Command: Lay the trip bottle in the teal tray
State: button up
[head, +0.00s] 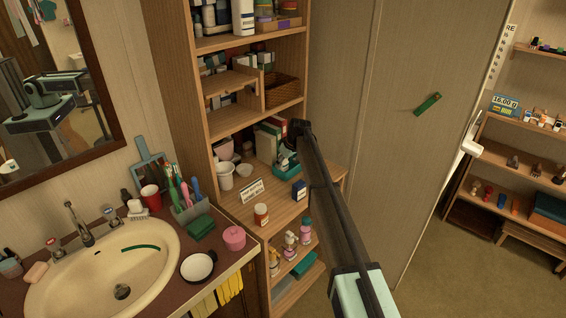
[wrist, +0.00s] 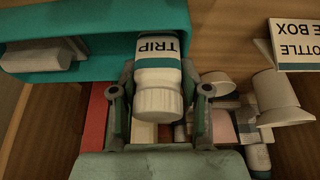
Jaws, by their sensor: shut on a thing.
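The white trip bottle (wrist: 158,75), with its teal band and ribbed cap, is between the two fingers of my gripper (wrist: 160,98) in the wrist view. My gripper is shut on it. The teal tray (wrist: 95,60) shows at the upper left of the wrist view, and the far end of the bottle overlaps it. I cannot tell whether the bottle touches the tray. In the head view the teal tray (head: 287,171) stands on the wooden counter shelf, with my gripper (head: 288,157) right above it, and the bottle is hard to make out there. A pale block (wrist: 45,53) lies in the tray.
A lettered card (wrist: 296,45) stands to the tray's right in the wrist view. Upright boxes (head: 270,136) and white cups (head: 226,177) crowd the shelf.

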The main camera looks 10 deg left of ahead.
jog(key=shift+s+d+f, duration=0.1)
jog(key=shift+s+f, duration=0.05)
jog(key=shift+f, duration=0.35)
jog(key=shift+s+d+f, duration=0.1)
jog(key=shift+f, duration=0.4)
grip_shut()
jog(key=o, duration=1.4)
grip_release()
jog(key=shift+f, duration=0.1)
jog(key=shift+c, duration=0.2)
jog(key=shift+o, duration=0.8)
jog(key=shift+w+f, duration=0.25)
jog(key=shift+w, duration=0.05)
jog(key=shift+a+r, duration=0.1)
jog(key=shift+r, duration=0.2)
jog(key=shift+r, duration=0.1)
jog(key=shift+r, duration=0.15)
jog(key=v, duration=1.1)
jog(key=shift+r, duration=0.4)
jog(key=shift+w, duration=0.1)
